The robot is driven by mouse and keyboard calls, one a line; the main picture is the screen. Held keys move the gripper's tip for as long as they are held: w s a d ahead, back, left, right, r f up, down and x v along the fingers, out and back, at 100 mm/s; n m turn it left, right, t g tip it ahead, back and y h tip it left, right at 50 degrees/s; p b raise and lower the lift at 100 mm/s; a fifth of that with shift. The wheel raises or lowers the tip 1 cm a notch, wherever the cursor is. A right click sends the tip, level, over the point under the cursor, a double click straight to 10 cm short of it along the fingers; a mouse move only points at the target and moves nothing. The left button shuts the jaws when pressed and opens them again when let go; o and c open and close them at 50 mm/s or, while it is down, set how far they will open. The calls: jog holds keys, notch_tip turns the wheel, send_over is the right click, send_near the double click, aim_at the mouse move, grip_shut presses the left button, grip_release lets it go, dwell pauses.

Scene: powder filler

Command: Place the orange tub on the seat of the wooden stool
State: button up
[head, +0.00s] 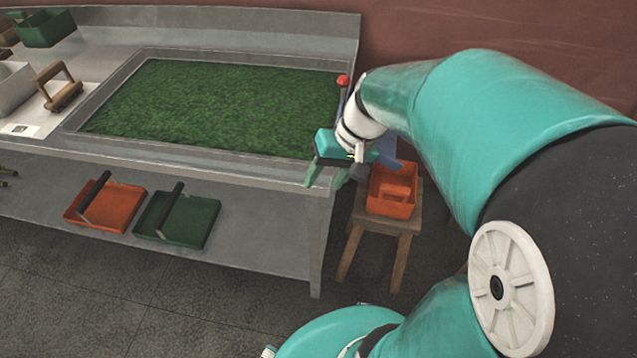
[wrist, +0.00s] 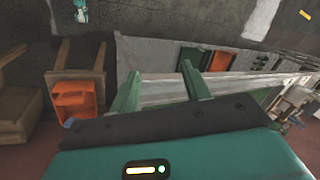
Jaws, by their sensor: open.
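The orange tub (head: 391,192) rests on the seat of the wooden stool (head: 413,221), just right of the bench. Its top looks open, with a divider or handle inside. The tub also shows at left in the wrist view (wrist: 70,97), by the stool's wooden legs (wrist: 80,52). My gripper (head: 325,182) is open and empty in front of the bench's right corner, left of the tub and apart from it. Its two green fingers (wrist: 160,78) stand spread with nothing between them. Part of the stool seat is hidden beneath the tub and behind my arm.
The metal bench holds a sunken bed of green material (head: 200,105). An orange tray (head: 115,208) and a green tray (head: 195,227), each with a black handle, lie on its lower shelf. A red-topped lever (head: 343,80) stands at the bench's right end. Floor in front is clear.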

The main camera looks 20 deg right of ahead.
jog(key=s+a+r+n+t+h, duration=0.2)
jog(key=s+a+r+t+h, duration=0.2)
jog(key=s+r, duration=0.3)
jog(key=shift+s+a+r, duration=0.15)
jog(key=shift+a+r, duration=0.25)
jog(key=shift+a, duration=0.1)
dwell(0.7)
